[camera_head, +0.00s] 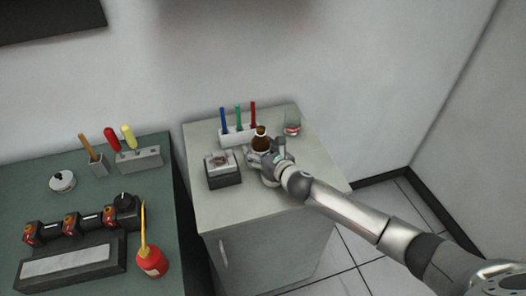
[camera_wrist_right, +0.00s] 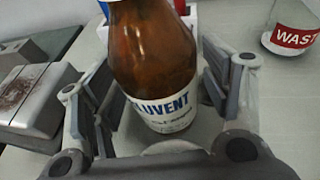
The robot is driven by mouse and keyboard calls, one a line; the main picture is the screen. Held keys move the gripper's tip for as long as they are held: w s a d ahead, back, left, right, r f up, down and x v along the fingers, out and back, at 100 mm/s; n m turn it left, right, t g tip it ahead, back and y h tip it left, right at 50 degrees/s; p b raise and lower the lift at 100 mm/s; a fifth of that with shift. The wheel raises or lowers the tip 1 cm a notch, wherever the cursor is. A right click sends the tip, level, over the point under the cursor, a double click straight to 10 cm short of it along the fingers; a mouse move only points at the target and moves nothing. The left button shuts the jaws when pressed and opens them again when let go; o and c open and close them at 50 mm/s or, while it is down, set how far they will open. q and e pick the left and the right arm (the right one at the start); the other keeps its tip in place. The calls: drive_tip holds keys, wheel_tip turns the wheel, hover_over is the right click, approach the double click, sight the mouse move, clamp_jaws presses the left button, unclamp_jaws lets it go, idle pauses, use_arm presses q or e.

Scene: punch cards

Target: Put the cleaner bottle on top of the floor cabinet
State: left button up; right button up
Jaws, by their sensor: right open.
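The brown cleaner bottle (camera_head: 261,141) with a white cap stands upright on top of the light grey floor cabinet (camera_head: 228,208). In the right wrist view the bottle (camera_wrist_right: 150,50) fills the middle, its white label reading "LUVENT" in part. My right gripper (camera_head: 267,152) is at the bottle, its open fingers on either side of it. In the right wrist view a gap shows between the bottle and the left finger; the right finger is close to the bottle, and contact cannot be told. My left gripper is out of view.
On the cabinet, a grey box (camera_head: 223,170) is left of the bottle, a holder with coloured sticks (camera_head: 238,135) behind, and a glass jar labelled "WAST" (camera_wrist_right: 291,27) to the right. A green bench (camera_head: 60,213) with tools and a red oil can (camera_head: 151,262) stands left.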

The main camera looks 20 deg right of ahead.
drive_tip(key=shift+r, duration=0.15)
drive_tip(key=b+v, duration=0.1)
drive_tip(key=v, duration=1.1)
drive_tip(key=shift+d, duration=0.15)
idle(0.8)
